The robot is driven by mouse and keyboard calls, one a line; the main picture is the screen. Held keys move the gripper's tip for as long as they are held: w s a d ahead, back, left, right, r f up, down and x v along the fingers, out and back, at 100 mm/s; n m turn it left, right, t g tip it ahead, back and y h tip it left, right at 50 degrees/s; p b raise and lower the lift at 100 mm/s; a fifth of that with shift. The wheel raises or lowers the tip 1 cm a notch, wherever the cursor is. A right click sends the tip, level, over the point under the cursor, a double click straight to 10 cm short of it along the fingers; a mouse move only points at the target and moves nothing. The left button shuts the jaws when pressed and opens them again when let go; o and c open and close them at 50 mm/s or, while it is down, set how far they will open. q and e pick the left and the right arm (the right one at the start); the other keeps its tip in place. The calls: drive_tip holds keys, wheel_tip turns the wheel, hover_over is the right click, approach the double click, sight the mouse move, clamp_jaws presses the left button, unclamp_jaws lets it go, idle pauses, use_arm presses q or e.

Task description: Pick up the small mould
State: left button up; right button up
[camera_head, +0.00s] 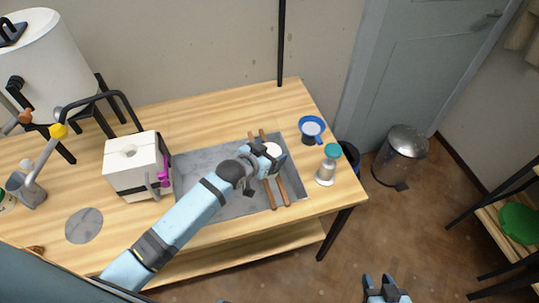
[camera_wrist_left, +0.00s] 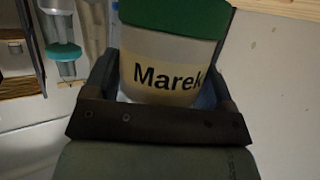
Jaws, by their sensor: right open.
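A white block-shaped mould (camera_head: 122,178) with a hollow in its top and a magenta band on its right side stands on the table, left of the grey tray. It is the only mould I can make out. My left gripper (camera_head: 273,158) is over the tray's right part, well to the right of the mould. In the left wrist view, a jar (camera_wrist_left: 160,82) with a green lid and the label "Marek" sits between its fingers, which appear shut on it. My right gripper (camera_head: 381,284) is open and empty, low in front of the table.
The grey tray (camera_head: 195,165) has wooden sticks (camera_head: 283,190) across its right end. A teal-lidded jar (camera_head: 326,171) and a blue-rimmed cup (camera_head: 311,128) stand to its right. A big white cylinder (camera_head: 55,65) and tools crowd the left. A metal bin (camera_head: 402,155) stands on the floor.

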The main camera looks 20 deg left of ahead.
use_arm(q)
drive_tip(key=c, duration=0.6)
drive_tip(key=shift+r, duration=0.1)
